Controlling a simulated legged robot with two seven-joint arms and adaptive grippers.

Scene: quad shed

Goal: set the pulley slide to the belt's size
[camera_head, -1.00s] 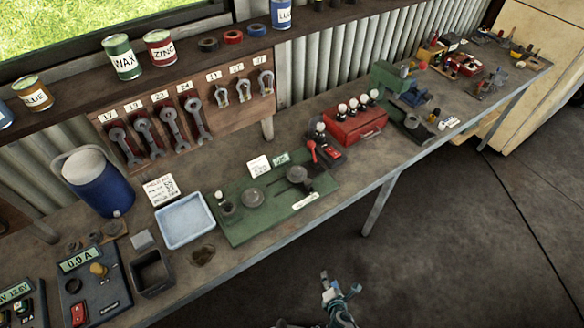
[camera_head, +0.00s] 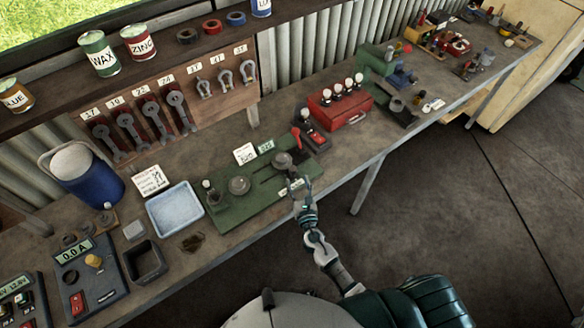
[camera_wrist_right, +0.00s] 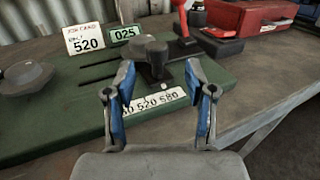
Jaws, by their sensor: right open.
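A green pulley board (camera_head: 228,214) lies on the bench, with a fixed grey pulley (camera_head: 239,186) at its left and a sliding pulley (camera_head: 282,160) at its right. In the right wrist view, the slide's dark upright knob (camera_wrist_right: 157,58) stands beside dark slots. A card (camera_wrist_right: 85,38) reads belt 520, and a green display (camera_wrist_right: 125,33) reads 025. My right gripper (camera_head: 299,186) is open at the board's front right edge. In the wrist view its blue fingers (camera_wrist_right: 158,78) frame the knob without visible contact. My left gripper is not in view.
A switch with a red lever (camera_head: 297,138) stands just behind the board's right end. A red box with bulbs (camera_head: 340,113) is farther right. A blue tray (camera_head: 175,212) sits left of the board. Open floor lies before the bench.

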